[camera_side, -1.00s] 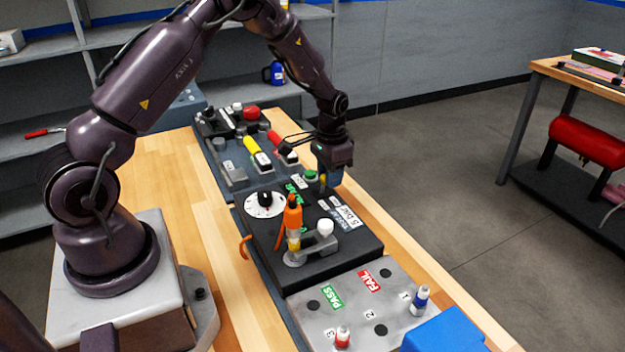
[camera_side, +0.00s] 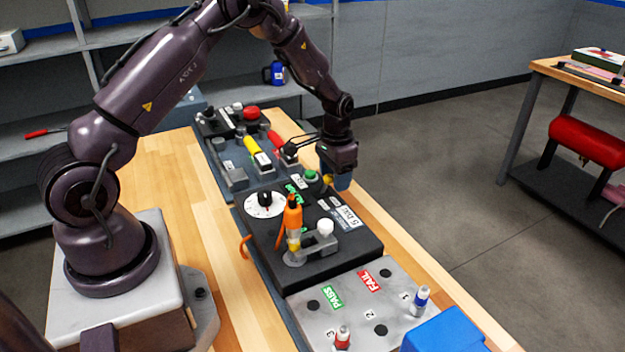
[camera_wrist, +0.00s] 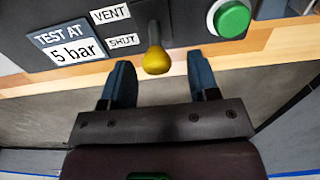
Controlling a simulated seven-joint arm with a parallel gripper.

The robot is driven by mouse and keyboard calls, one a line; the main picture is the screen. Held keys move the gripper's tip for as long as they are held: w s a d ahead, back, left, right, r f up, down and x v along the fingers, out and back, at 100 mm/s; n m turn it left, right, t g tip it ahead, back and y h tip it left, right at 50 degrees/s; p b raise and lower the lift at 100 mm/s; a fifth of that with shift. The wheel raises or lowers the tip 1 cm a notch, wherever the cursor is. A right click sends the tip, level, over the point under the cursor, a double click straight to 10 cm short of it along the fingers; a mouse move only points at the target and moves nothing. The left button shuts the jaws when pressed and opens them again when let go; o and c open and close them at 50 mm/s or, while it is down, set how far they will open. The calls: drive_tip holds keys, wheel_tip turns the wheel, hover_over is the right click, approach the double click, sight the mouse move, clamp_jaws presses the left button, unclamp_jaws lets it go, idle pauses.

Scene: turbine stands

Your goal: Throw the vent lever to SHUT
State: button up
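The vent lever (camera_wrist: 155,35) is a short stem with a yellow knob, beside the VENT (camera_wrist: 112,13) and SHUT (camera_wrist: 122,41) labels in the wrist view. Its knob end reaches out past the panel edge, towards my gripper, on the SHUT label's side. My gripper (camera_wrist: 160,66) is open, one blue finger on each side of the knob, with gaps showing. In the side view my gripper (camera_side: 338,182) hangs at the far right edge of the black panel (camera_side: 330,260), and the yellow knob (camera_side: 328,180) shows just left of a finger. Contact cannot be told.
A green button (camera_wrist: 231,18) sits close right of the lever in the wrist view. A "TEST AT 5 bar" sign (camera_wrist: 72,43) lies left. The panel also carries a dial (camera_side: 264,205) and an orange-handled part (camera_side: 293,215). Open floor (camera_side: 430,190) lies beyond the bench.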

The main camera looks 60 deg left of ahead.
sight(327, 182)
drive_tip(key=shift+o, duration=0.8)
drive_tip(key=shift+r, duration=0.15)
wheel_tip(327, 182, up, 7)
idle(0.4)
drive_tip(key=shift+s+d+f+n+g, duration=0.2)
drive_tip(key=shift+s+f, duration=0.1)
drive_tip(key=shift+s, duration=0.35)
drive_tip(key=shift+s+d+f+n+g, duration=0.2)
drive_tip(key=shift+s+f, duration=0.05)
drive_tip(key=shift+s, duration=0.35)
drive_tip(key=s+d+r+t, duration=0.3)
drive_tip(key=s+d+r, duration=0.3)
drive_tip(key=s+r, duration=0.4)
drive_tip(key=s+d+r+t, duration=0.3)
drive_tip(key=s+d+r, duration=0.4)
drive_tip(key=s+r, duration=0.4)
drive_tip(key=shift+s+r+m, duration=0.25)
drive_tip(key=shift+s+m, duration=0.15)
drive_tip(key=shift+s, duration=0.1)
